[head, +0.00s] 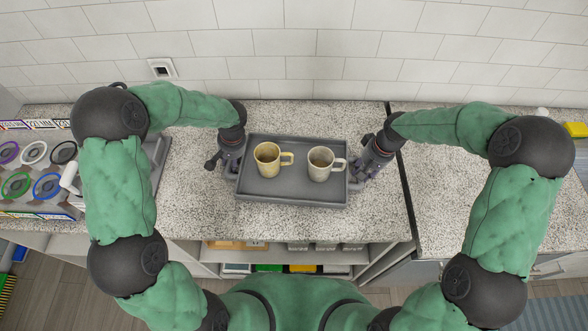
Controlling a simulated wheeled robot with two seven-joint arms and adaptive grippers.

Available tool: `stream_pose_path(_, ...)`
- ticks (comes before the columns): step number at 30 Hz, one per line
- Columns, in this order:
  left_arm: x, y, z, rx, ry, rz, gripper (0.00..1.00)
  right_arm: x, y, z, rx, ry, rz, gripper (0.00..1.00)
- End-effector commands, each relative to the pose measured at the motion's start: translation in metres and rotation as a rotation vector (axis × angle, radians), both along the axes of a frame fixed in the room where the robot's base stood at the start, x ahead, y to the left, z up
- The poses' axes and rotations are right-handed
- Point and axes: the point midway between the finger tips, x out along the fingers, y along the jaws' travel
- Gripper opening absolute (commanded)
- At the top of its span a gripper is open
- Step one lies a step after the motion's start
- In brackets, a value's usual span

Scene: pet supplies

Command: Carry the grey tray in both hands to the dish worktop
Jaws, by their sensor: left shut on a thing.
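The grey tray (292,196) is at the middle of the view, level, over the speckled worktop; I cannot tell whether it rests on the surface or is just above it. A yellowish mug (267,161) stands upright on its left half and a pale beige mug (320,165) on its right half, handles pointing right. My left gripper (231,168) is shut on the tray's left side. My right gripper (360,172) is at the tray's right side, its fingertips partly hidden, so its jaws cannot be read.
The speckled worktop (190,210) is clear around the tray. A dark seam divides it from the right-hand worktop (440,190), largely bare. A rack with coloured rings (46,186) is at the left. Shelves with items lie below the front edge. A tiled wall (300,70) closes the back.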

Motion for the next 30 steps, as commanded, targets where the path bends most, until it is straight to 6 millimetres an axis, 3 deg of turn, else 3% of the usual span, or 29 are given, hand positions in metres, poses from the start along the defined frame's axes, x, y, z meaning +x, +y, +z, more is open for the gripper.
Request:
stream_pose_path(11,0.001,0.000,0.006,0.000,-0.002,0.001,0.00,0.001,0.000,0.006,0.000,-0.002,0.000,0.00)
stream_pose_path(30,0.001,0.000,0.049,0.000,-0.002,0.000,0.00,0.001,0.000,0.049,0.000,-0.002,0.000,0.00)
